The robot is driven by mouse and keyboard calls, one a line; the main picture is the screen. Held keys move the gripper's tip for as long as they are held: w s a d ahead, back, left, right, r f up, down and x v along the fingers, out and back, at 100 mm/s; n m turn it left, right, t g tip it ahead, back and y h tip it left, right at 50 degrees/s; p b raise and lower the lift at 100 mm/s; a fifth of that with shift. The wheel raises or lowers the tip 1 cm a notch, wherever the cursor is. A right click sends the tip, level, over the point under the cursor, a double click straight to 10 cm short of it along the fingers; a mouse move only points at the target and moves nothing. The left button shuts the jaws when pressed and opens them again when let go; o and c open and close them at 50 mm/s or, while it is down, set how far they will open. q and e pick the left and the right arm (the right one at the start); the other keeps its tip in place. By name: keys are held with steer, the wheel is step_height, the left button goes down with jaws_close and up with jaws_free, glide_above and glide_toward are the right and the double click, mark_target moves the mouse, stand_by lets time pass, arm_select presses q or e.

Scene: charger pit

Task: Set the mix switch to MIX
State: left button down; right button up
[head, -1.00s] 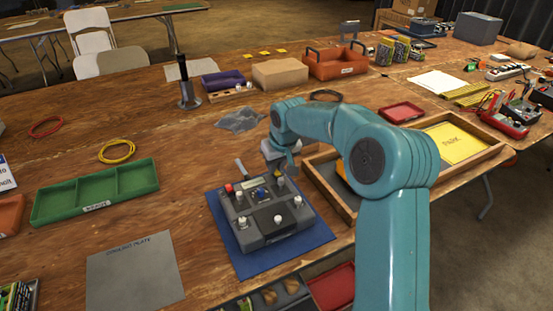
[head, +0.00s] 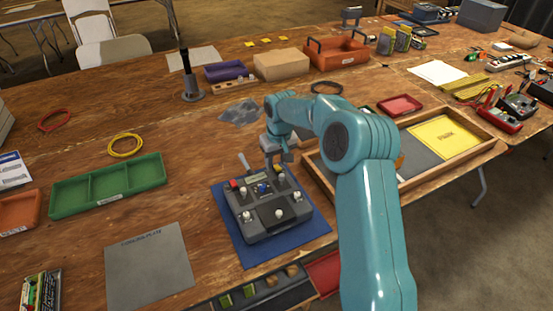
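A grey control box (head: 268,212) with several knobs and switches lies on a blue mat (head: 240,250) on the wooden table. White-capped, red and blue controls show on its top. I cannot read which one is the mix switch or how it is set. My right gripper (head: 279,163) hangs over the far right corner of the box, pointing down. Its fingertips are small and close to the box, and I cannot tell whether they touch it or how wide they stand. My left gripper is not in view.
A wooden tray (head: 312,182) with a yellow pad (head: 443,138) lies right of the box, partly behind my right arm. A green compartment tray (head: 107,186) and a grey plate (head: 147,268) lie left. Bare table shows between the green tray and the box.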

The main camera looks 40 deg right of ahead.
step_height(320, 180, up, 16)
steer(key=s+p, duration=0.1)
steer(key=s, duration=0.1)
steer(key=shift+a, duration=0.35)
stand_by(0.3)
